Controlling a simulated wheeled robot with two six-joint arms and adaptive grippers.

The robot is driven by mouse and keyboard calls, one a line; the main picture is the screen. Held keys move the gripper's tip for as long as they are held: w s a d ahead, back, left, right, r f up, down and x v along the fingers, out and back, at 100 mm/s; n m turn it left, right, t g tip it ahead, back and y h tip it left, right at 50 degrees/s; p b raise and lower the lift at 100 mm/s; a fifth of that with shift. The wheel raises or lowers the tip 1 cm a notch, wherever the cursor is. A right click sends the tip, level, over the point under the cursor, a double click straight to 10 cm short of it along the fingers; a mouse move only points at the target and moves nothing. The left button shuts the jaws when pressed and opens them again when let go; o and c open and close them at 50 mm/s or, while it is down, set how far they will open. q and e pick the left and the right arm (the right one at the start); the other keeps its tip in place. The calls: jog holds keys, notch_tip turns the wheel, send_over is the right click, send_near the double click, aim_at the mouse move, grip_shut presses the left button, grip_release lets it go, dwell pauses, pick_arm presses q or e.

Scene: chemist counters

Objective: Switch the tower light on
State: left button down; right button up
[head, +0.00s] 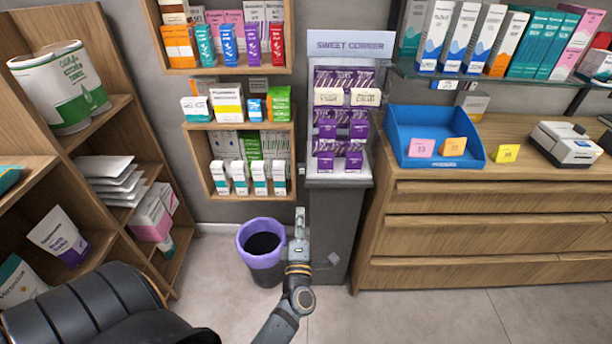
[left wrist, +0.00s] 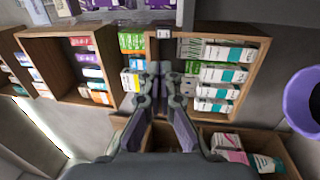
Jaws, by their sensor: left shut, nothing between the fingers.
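A tall grey display stand (head: 336,215) with a "SWEET CORNER" header (head: 350,46) and purple packets stands against the wall. My left gripper (head: 299,214) is in front of the stand's lower left edge in the head view, fingers pointing up the picture. In the left wrist view its fingers (left wrist: 160,72) are together and empty, seen against a wooden shelf. Whether it touches anything cannot be told. My right gripper is not in view.
A purple-rimmed bin (head: 262,227) stands on the floor just left of my left gripper. Wall shelves (head: 198,127) with boxes hang left of the stand. A wooden counter (head: 480,190) with a blue tray (head: 403,116) is on the right. Floor before the counter is clear.

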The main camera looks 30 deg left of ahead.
pick_arm(q)
jog(key=shift+w, duration=0.1)
jog(key=p, duration=0.2)
send_near(302, 170)
jog(key=x, duration=0.7)
jog(key=shift+f, duration=0.15)
